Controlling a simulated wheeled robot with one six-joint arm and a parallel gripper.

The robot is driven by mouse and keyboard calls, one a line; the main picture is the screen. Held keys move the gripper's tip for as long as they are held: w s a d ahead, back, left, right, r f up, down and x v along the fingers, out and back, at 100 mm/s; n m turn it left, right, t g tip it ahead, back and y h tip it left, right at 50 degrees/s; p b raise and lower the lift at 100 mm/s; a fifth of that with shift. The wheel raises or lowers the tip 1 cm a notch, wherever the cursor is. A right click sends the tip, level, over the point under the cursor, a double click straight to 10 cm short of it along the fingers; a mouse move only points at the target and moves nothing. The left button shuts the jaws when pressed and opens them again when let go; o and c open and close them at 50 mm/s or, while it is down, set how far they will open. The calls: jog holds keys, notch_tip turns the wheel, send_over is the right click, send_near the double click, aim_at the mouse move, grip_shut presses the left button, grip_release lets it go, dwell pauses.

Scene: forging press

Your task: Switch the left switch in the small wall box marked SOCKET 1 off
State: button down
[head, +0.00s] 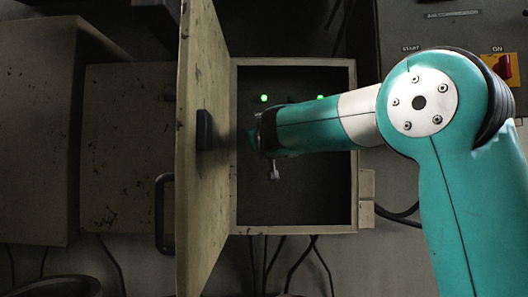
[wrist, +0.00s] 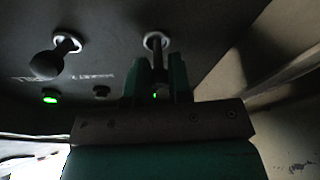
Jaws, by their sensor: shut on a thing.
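The open wall box (head: 357,80) stands in the middle of the head view; no SOCKET 1 marking is readable. My gripper (head: 262,134) is inside it, towards its left side. In the wrist view my gripper (wrist: 157,74) is shut on a switch lever with a pale collar (wrist: 156,42). The view looks turned over against the head view, so this is the left switch. The other switch (wrist: 48,60), a dark knob on a lever, stands free to its left there. Most of the held lever is hidden between the fingers.
Two green lamps glow in the box, left (head: 264,98) and right (head: 320,97). The box door (head: 204,220) stands open close left of my gripper, with a black handle (head: 204,130). A panel with a red switch (head: 502,66) is at the upper right.

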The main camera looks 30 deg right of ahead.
notch_tip(320, 180, down, 2)
jog(key=t+h+b, duration=0.1)
jog(key=t+b, duration=0.2)
jog(key=b, duration=0.3)
jog(key=n+t+b, duration=0.1)
jog(key=t+b, duration=0.1)
jog(key=b, duration=0.5)
jog(key=shift+t+h, duration=0.4)
jog(key=shift+n+b, duration=0.3)
jog(key=c, duration=1)
grip_release()
jog(key=shift+c, duration=0.2)
